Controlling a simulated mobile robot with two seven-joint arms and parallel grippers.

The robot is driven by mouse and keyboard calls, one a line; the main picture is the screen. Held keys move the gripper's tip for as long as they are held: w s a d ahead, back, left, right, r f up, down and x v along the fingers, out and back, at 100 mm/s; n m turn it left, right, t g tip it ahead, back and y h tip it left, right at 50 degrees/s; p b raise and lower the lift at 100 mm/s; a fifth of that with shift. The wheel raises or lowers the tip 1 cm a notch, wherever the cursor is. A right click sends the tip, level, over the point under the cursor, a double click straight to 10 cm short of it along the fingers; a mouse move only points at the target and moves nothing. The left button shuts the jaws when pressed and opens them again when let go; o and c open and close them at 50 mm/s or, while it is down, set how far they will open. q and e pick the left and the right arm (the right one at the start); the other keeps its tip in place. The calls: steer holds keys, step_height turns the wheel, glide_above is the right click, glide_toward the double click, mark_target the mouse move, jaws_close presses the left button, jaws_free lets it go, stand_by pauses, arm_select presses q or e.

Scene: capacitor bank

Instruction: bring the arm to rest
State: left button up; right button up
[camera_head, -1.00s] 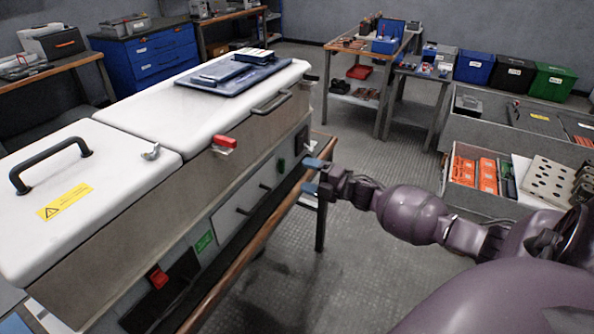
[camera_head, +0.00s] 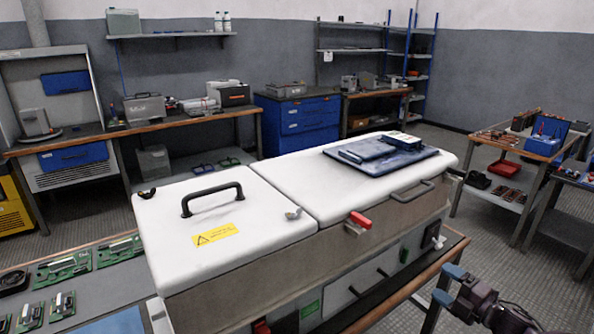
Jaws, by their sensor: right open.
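My right gripper (camera_head: 447,286) shows at the lower right, with two blue fingertips apart and nothing between them. It is beside the front edge of the wooden bench (camera_head: 420,280), close to the right end of the large white-topped cabinet (camera_head: 262,232). I cannot tell whether it touches the bench. Only the wrist end of my right arm is in view; the rest is cut off by the lower edge. My left gripper is not in view.
Green circuit boards (camera_head: 62,268) lie at left. A side table (camera_head: 503,165) stands at right. The grey floor (camera_head: 545,290) right of my gripper is clear.

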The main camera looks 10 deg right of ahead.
steer(key=s+a+f+m+g+h+p, duration=0.1)
steer(key=s+a+f+m+h, duration=0.15)
steer(key=s+a+m, duration=0.35)
steer(key=s+a+f+m+g+h+p, duration=0.1)
steer(key=s+a+f+m+h, duration=0.1)
steer(key=s+a+m+h, duration=0.4)
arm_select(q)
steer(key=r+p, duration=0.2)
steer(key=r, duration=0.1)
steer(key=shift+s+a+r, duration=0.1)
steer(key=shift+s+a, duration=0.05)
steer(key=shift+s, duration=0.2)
arm_select(e)
steer(key=s+a+f+m+g, duration=0.1)
steer(key=s+a+m, duration=0.3)
steer(key=s, duration=0.4)
steer(key=s+a+f+m+g+y, duration=0.1)
steer(key=s+a+m, duration=0.3)
steer(key=s, duration=0.5)
steer(key=shift+s+a+f+g, duration=0.25)
steer(key=shift+f+g, duration=0.3)
steer(key=shift+g, duration=0.25)
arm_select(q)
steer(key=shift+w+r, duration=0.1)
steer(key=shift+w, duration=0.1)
arm_select(e)
steer(key=shift+y, duration=0.25)
steer(key=shift+c, duration=0.4)
